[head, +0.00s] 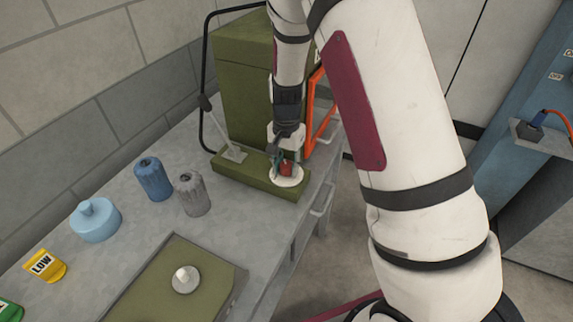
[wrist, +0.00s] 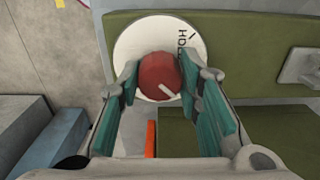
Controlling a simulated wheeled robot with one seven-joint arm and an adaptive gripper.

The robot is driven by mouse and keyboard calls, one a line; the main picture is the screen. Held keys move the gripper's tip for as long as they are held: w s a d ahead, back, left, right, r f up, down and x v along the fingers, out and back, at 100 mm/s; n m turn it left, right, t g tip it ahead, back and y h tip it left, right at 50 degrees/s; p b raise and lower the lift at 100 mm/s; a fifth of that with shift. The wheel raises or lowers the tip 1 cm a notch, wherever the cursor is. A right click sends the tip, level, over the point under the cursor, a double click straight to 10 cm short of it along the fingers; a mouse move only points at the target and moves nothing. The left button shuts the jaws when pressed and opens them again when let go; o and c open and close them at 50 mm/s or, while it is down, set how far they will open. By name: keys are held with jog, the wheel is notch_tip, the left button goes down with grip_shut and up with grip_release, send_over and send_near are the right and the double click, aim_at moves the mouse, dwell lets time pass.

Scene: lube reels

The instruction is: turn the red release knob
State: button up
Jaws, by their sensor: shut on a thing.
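The red release knob (wrist: 158,77) is round with a white pointer line, on a white round dial plate (wrist: 128,40) with black lettering that reads "HO" in part. The pointer line slants toward the lower right in the wrist view. My gripper (wrist: 160,85) has its two fingers on either side of the knob and is shut on it. In the head view, the knob (head: 286,168) sits on the white dial (head: 288,181) at the right end of the green base, below my gripper (head: 283,160). The rest of the lettering is hidden by a finger.
A green cabinet (head: 243,90) with an orange frame (head: 318,105) stands behind the base. A lever (head: 210,115) rises left of the knob. Blue (head: 153,178) and grey (head: 192,194) ribbed cylinders, a light-blue container (head: 95,219) and a yellow "LOW" block (head: 45,266) stand on the bench.

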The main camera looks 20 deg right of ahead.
aim_at(286, 164)
jog(key=o, duration=1.1)
jog(key=shift+o, duration=0.2)
notch_tip(286, 164, up, 12)
